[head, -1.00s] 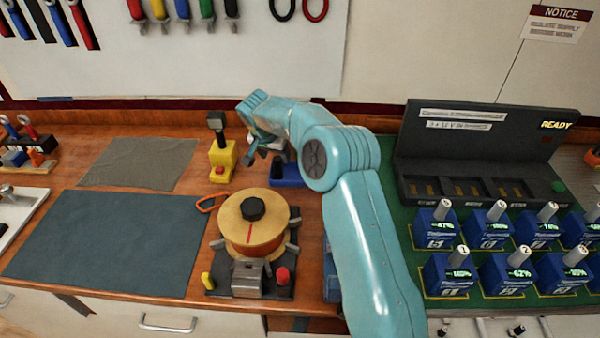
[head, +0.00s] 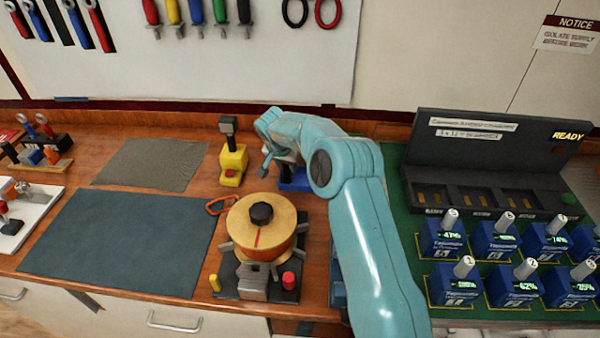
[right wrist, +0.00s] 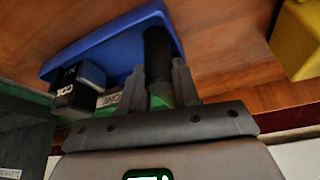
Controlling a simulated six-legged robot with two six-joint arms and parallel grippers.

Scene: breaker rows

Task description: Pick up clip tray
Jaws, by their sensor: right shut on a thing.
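The clip tray is a blue tray (head: 297,182) near the back of the wooden bench, partly hidden behind my right arm in the head view. In the right wrist view the blue tray (right wrist: 120,48) has a dark upright post and a small black-and-blue block at its near left side. My right gripper (right wrist: 159,88) is shut on the dark post, with one finger on each side. In the head view the right gripper (head: 276,160) is at the tray, partly covered by its own arm. I cannot tell whether the tray touches the bench. My left gripper is not in view.
A yellow tool stand (head: 232,164) is just left of the tray. An orange-and-tan spool fixture (head: 262,232) stands in front. Several blue breakers (head: 444,238) and a black panel (head: 480,160) are right. Mats (head: 115,242) lie left.

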